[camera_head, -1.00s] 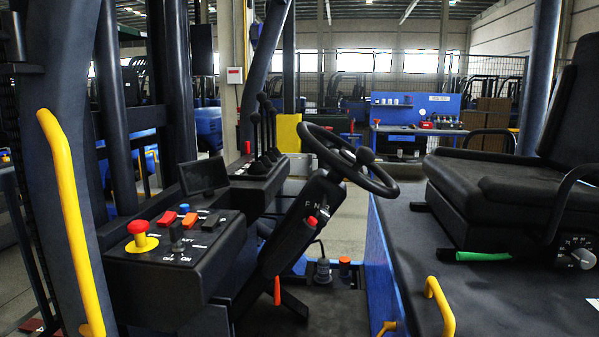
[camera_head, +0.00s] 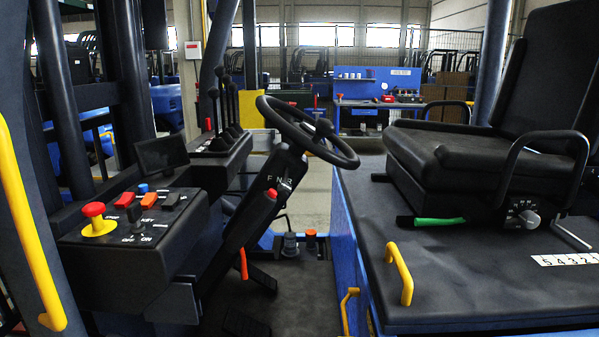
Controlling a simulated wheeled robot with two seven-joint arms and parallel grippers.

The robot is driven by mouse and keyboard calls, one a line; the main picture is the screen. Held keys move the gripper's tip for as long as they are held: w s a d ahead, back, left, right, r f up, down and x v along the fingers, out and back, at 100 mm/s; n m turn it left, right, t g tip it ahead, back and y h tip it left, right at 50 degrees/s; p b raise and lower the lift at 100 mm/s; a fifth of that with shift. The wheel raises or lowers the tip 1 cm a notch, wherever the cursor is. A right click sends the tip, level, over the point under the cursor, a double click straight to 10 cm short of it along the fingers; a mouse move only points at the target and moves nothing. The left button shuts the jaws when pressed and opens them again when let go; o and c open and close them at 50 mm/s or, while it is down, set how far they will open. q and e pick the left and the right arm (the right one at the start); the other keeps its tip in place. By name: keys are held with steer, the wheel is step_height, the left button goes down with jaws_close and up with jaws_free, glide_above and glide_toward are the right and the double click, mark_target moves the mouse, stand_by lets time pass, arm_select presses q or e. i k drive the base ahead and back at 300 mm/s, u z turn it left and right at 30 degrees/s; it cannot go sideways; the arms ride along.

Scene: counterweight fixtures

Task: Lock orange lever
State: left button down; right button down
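An orange-red lever (camera_head: 243,264) hangs from the lower part of the steering column, under the steering wheel (camera_head: 306,132). It points down, with its lower end above the dark cab floor. A red-tipped stalk (camera_head: 270,194) is higher on the same column, near the letters F N R. An orange-capped knob (camera_head: 310,236) stands on the floor behind the column. I cannot tell from the picture which orange part is the task's lever, but the hanging one is the most lever-like. Neither of my grippers is in view.
A console (camera_head: 120,258) with a red mushroom button (camera_head: 94,212) and several switches is at left. A yellow grab bar (camera_head: 28,230) is at the left edge. The black seat (camera_head: 480,152), green handle (camera_head: 432,221) and yellow handle (camera_head: 400,275) are at right. Open floor lies between.

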mark_target(245, 275)
steer(key=z, duration=0.5)
steer(key=k, duration=1.2)
steer(key=u, duration=0.4)
steer(key=i, duration=1.65)
steer(key=z, duration=0.8)
